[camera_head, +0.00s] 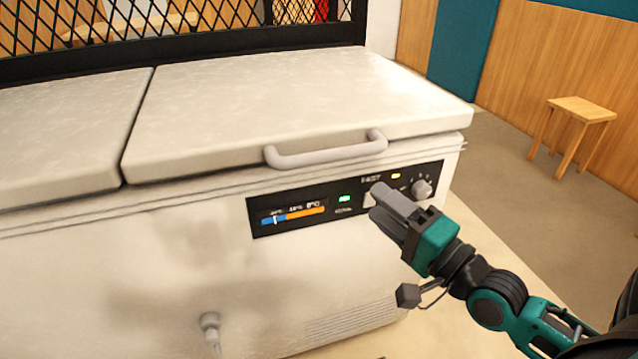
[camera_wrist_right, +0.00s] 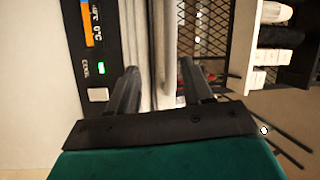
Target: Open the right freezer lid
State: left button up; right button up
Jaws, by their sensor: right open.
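The right freezer lid (camera_head: 270,98) is a white slab lying shut on the white chest freezer (camera_head: 120,265). Its pale bar handle (camera_head: 325,152) sticks out along the front edge. My right gripper (camera_head: 377,198) is open and empty in front of the control panel, below and to the right of the handle in the head view. In the right wrist view, its two fingers (camera_wrist_right: 165,90) stand apart, with pale edges of the freezer showing between and beyond them. Neither finger visibly touches the handle. My left gripper is not in view.
The black control panel (camera_head: 262,225) with lights and a knob (camera_head: 422,188) is on the freezer front. The left lid (camera_head: 60,130) is shut too. A black mesh screen (camera_head: 190,35) stands behind the freezer. A wooden stool (camera_head: 583,108) stands at right, with open floor around it.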

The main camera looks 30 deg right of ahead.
aim_at(335, 160)
jog(key=shift+m, duration=0.6)
jog(key=shift+w+a+r+b, duration=0.2)
jog(key=shift+w+a+r, duration=0.25)
jog(key=shift+w, duration=1.7)
jog(key=shift+w+a+r+b, duration=0.2)
jog(key=shift+w+r, duration=0.5)
jog(key=shift+w, duration=1.45)
jog(key=shift+w+a+r+b, duration=0.15)
jog(key=shift+w+a+r, duration=0.3)
jog(key=shift+w, duration=1.7)
jog(key=shift+d+r, duration=0.1)
jog(key=shift+c, duration=0.3)
grip_shut()
